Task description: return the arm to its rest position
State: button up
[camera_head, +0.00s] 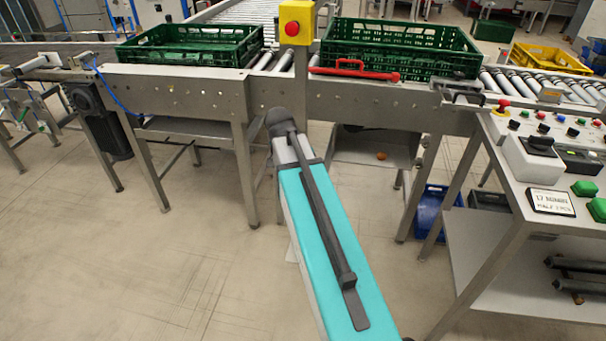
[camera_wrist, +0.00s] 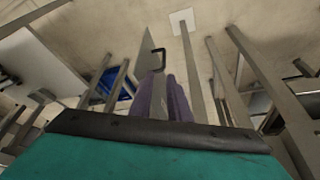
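My arm's teal link (camera_head: 318,235) runs from the bottom of the head view up to a dark joint (camera_head: 280,122) in front of the conveyor frame.
Two green crates (camera_head: 190,56) (camera_head: 398,70) stand on the roller conveyor (camera_head: 180,90). A red bar (camera_head: 352,73) lies along its edge near a yellow stop-button box (camera_head: 296,22). A control table (camera_head: 548,165) is at right. Open floor (camera_head: 110,260) lies at left.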

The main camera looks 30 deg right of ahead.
jog(key=shift+a+r, duration=0.1)
dwell(0.5)
jog(key=s+a+f+n+g, duration=0.1)
jog(key=s+a+f, duration=0.3)
jog(key=f, duration=0.4)
jog(key=s+a+f+n+g+y+p, duration=0.1)
jog(key=s+a+f+g, duration=0.2)
jog(key=f, duration=0.5)
jog(key=s+a+f+n, duration=0.1)
jog(key=s+a+f, duration=0.35)
jog(key=f, duration=0.35)
jog(key=s+a+f+n+g+y, duration=0.1)
jog(key=s+a+f+n, duration=0.2)
jog(key=s, duration=0.5)
jog(key=s+a+f+n+g+y, duration=0.1)
jog(key=s+a+f+n, duration=0.3)
jog(key=s+f, duration=0.4)
jog(key=s+a+f+n+g+y+p, duration=0.1)
jog(key=s+a+f+n, duration=0.2)
jog(key=s+f, duration=0.3)
jog(key=shift+s+a+f+n, duration=0.15)
jog(key=shift+s+a+n, duration=0.15)
jog(key=shift+s+a, duration=0.55)
jog(key=shift+s+d, duration=0.1)
jog(key=shift+d, duration=0.05)
